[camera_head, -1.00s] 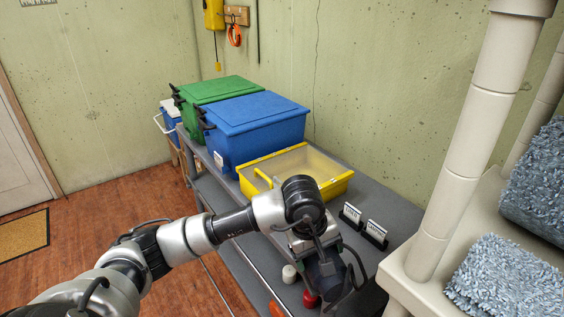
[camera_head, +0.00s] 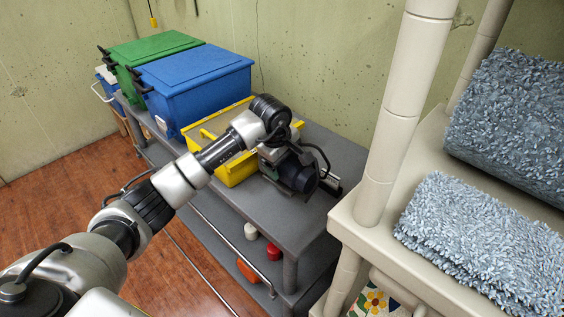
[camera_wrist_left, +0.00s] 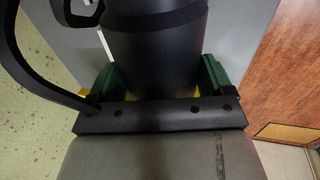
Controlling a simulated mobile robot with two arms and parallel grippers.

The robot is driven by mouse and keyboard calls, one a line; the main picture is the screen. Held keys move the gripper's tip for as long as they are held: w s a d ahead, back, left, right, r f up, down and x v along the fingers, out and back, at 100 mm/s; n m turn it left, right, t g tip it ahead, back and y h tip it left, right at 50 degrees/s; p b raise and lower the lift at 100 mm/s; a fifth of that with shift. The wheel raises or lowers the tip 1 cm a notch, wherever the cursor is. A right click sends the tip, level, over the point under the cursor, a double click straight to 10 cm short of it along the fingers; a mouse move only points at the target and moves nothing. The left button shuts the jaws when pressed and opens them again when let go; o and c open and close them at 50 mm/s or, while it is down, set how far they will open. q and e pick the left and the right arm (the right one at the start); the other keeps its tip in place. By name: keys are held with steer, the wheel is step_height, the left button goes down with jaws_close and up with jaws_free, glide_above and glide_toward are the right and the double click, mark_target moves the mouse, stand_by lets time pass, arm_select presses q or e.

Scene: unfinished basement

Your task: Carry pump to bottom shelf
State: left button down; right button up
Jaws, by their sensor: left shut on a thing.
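My left gripper (camera_head: 276,156) is over the grey bench top, in front of the yellow tray, and points down. It is shut on a dark cylindrical thing, which looks like the pump (camera_head: 301,178). In the left wrist view the pump (camera_wrist_left: 155,50) is a black cylinder between the green finger pads of the gripper (camera_wrist_left: 160,82). A black loop shows at its upper left. Its far end is cut off. The bottom shelf (camera_head: 215,226) of the grey bench shows below the top. My right gripper is not in view.
A yellow tray (camera_head: 235,170), a blue bin (camera_head: 195,85) and a green bin (camera_head: 150,48) stand on the bench. A white jar (camera_head: 251,231), a red jar (camera_head: 273,251) and an orange thing (camera_head: 247,271) are lower down. A cream shelf (camera_head: 347,213) with blue-grey rugs (camera_head: 480,240) is at right.

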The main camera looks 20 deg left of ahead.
mark_target(284, 169)
arm_select(q)
steer(key=shift+w+a+f, duration=0.15)
steer(key=shift+w+f, duration=0.05)
steer(key=shift+w, duration=0.25)
steer(key=shift+w+a+f, duration=0.15)
steer(key=shift+w, duration=0.25)
steer(key=shift+f, duration=1.95)
steer(key=shift+f, duration=0.15)
jaws_free()
steer(key=shift+s, duration=0.15)
